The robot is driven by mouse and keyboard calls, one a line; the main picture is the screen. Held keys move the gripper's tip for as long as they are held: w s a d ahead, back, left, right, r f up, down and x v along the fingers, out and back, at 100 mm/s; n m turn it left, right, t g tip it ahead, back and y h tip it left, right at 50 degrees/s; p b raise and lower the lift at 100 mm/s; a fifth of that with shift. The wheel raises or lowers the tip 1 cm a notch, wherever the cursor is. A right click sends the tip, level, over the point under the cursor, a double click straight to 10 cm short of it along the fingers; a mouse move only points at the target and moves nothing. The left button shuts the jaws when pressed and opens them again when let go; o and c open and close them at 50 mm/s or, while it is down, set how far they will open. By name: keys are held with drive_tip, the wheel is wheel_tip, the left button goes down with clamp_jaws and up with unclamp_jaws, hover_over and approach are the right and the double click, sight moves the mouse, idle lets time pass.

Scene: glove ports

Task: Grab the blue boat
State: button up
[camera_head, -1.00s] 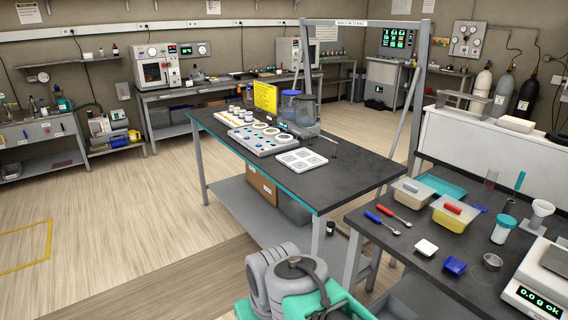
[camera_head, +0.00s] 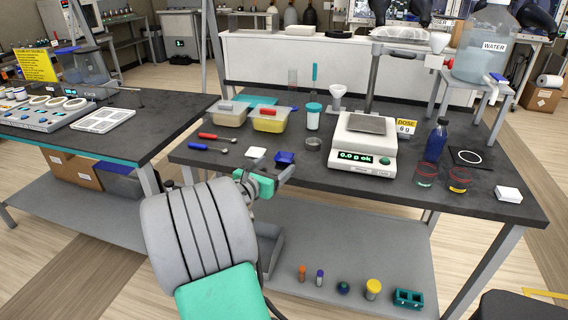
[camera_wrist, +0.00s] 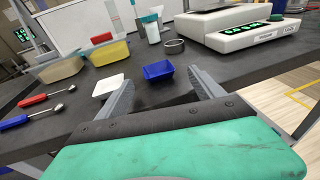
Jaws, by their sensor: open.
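The blue boat (camera_head: 285,158) is a small blue weighing dish on the black table, close to its front edge. In the wrist view the blue boat (camera_wrist: 158,70) lies beyond my fingers, roughly between their tips and apart from them. My gripper (camera_head: 282,172) is at the table's front edge, just in front of the boat. In the wrist view my gripper (camera_wrist: 160,80) is open with nothing between its fingers. A white boat (camera_head: 256,153) lies just left of the blue one.
A metal ring-like cup (camera_head: 313,144) stands right of the boat, with the balance (camera_head: 364,145) beyond it. Red (camera_head: 213,138) and blue-handled spoons (camera_head: 207,148) lie to the left.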

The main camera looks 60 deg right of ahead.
sight(288, 154)
drive_tip(key=d, duration=0.5)
drive_tip(key=shift+f, duration=0.35)
drive_tip(key=shift+w, duration=0.1)
drive_tip(key=c, duration=1.5)
drive_tip(key=shift+o, duration=0.2)
drive_tip(key=shift+r, duration=0.1)
